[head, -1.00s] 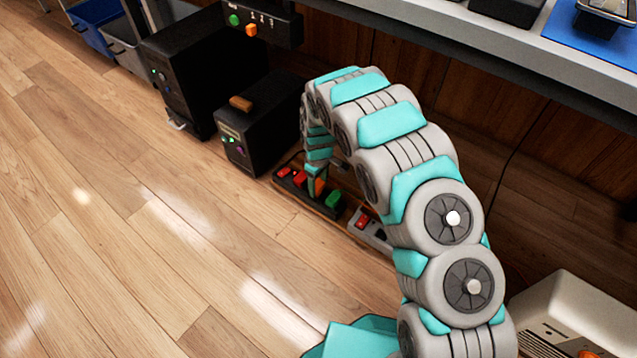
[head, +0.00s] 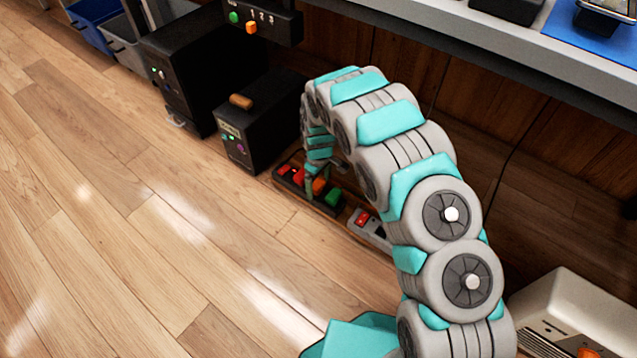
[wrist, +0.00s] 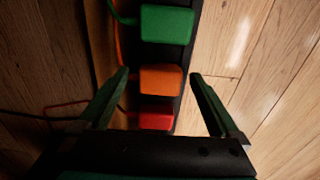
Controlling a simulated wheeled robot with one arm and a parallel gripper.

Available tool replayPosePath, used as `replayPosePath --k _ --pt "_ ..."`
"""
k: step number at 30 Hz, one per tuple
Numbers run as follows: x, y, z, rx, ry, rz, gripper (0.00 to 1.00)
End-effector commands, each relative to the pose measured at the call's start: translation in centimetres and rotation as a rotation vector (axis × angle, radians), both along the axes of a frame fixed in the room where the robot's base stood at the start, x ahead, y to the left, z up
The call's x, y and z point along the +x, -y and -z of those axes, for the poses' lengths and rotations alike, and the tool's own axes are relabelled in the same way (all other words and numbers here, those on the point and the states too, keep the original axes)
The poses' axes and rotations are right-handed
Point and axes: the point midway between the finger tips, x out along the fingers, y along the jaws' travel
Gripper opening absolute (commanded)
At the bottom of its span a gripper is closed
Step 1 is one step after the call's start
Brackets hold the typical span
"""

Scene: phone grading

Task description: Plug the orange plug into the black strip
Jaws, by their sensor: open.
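The black strip (head: 323,207) lies on the floor, and its dark edge also shows in the wrist view (wrist: 184,60). The orange plug (head: 319,186) sits on the strip in line with the green plug (head: 334,198) and a red plug (head: 298,176). In the wrist view the orange plug (wrist: 160,80) lies between the green plug (wrist: 167,24) and the red plug (wrist: 155,121). It looks seated; its prongs are hidden. My gripper (wrist: 160,75) is open, with one finger on each side of the orange plug and visible gaps to it.
A grey strip with a red switch (head: 362,218) lies just right of the black strip. A beige appliance (head: 575,315) is at lower right. The floor in front is clear.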

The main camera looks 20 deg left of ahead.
Motion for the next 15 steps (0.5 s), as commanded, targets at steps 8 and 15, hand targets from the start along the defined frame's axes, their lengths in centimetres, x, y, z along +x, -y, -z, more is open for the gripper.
replayPosePath --k 8,15 --pt "0.0 0.0 -0.5 0.001 0.001 0.000 0.99" --pt "0.1 -0.1 -3.4 0.001 0.004 -0.001 0.99"
